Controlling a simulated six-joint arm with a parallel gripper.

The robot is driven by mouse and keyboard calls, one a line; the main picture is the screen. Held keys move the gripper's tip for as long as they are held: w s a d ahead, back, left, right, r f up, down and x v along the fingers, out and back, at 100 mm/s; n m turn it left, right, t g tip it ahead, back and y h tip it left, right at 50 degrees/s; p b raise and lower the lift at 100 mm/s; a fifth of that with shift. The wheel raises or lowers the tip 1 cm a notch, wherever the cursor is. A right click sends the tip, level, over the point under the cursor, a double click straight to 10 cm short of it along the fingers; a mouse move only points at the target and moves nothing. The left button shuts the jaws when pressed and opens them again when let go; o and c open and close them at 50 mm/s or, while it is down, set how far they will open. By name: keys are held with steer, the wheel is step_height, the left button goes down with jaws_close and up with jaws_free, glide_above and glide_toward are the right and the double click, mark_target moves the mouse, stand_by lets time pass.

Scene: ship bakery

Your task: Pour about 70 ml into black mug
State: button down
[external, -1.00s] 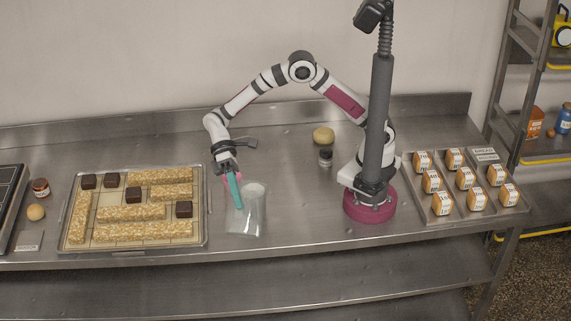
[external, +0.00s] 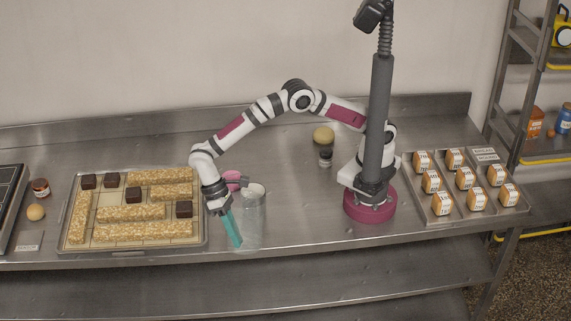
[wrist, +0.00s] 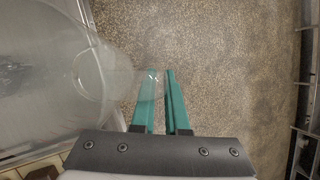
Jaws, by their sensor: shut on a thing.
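A clear, see-through jug (external: 252,217) is near the front of the steel counter, right of the tray of bars. It fills the left of the wrist view (wrist: 45,75). My gripper (external: 236,243) is at the jug's left side, teal fingers pointing down toward the counter's front edge. In the wrist view the fingers (wrist: 160,85) are close together on the jug's clear handle. The liquid level is hard to tell. A small dark pot-like thing with a pale upper part (external: 325,157) stands toward the back; I cannot tell whether it is the black mug.
A pink round thing (external: 233,176) is behind the jug, partly hidden by my arm. A tray (external: 205,232) of bars and dark cubes lies left. A tray (external: 425,208) of labelled loaves lies right. A bun (external: 323,135) sits at the back.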

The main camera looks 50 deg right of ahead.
steer(key=f+h, duration=0.1)
steer(key=a+f+t+h, duration=0.1)
steer(key=s+f+t+h, duration=0.1)
steer(key=f, duration=0.1)
steer(key=shift+a+f+m, duration=0.1)
steer(key=shift+a+m, duration=0.15)
steer(key=shift+m, duration=0.15)
steer(key=shift+w, duration=0.1)
stand_by(0.4)
